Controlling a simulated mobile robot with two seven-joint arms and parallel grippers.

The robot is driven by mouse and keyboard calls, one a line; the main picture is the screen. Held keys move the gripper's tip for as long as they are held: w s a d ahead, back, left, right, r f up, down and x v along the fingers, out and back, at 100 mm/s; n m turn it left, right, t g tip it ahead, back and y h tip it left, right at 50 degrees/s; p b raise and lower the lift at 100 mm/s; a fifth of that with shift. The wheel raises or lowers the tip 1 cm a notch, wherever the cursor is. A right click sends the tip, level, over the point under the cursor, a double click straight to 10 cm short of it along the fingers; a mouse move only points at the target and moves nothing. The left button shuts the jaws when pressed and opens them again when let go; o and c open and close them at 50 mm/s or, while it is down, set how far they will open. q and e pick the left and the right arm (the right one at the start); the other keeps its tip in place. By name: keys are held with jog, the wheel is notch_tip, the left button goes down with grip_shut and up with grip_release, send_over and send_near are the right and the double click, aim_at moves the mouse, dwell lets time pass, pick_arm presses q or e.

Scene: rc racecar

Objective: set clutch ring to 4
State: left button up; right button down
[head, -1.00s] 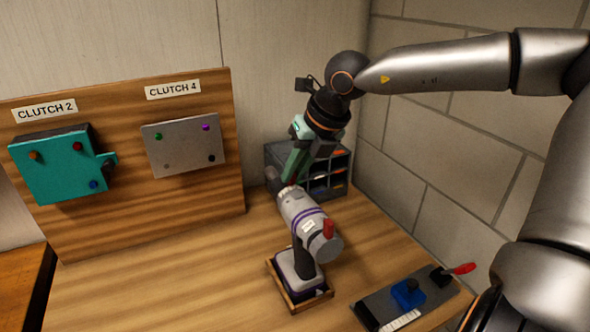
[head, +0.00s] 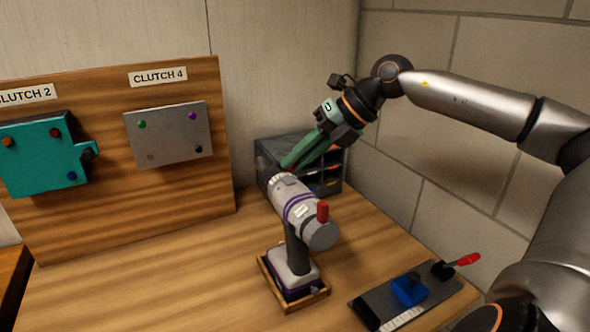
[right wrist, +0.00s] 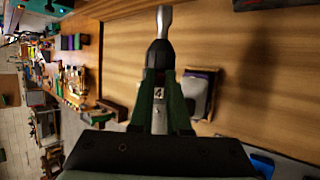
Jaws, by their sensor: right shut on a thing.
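A grey power drill (head: 301,208) with purple bands and a red switch stands upright in a wooden holder (head: 293,303) on the table. Its nose points toward the back. My right gripper (head: 288,168) reaches down from the upper right, its green fingers at the front of the drill. In the right wrist view, the fingers (right wrist: 164,105) are shut on the clutch ring (right wrist: 158,96), one on each side. A white label reading 4 shows between them. The dark chuck and silver bit (right wrist: 163,25) extend past the fingers. My left gripper is not in view.
A wooden board behind carries a teal block (head: 45,155) under a CLUTCH 2 label and a grey plate (head: 168,136) under CLUTCH 4. A dark compartment rack (head: 262,152) stands behind the drill. A grey fixture (head: 375,306) with a blue block lies at front right.

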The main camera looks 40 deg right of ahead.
dwell(0.3)
jog(key=c, duration=0.9)
grip_release()
jog(key=b+v, duration=0.1)
jog(key=v, duration=1.1)
jog(key=shift+s+d+r, duration=0.1)
jog(key=shift+s+r, duration=0.1)
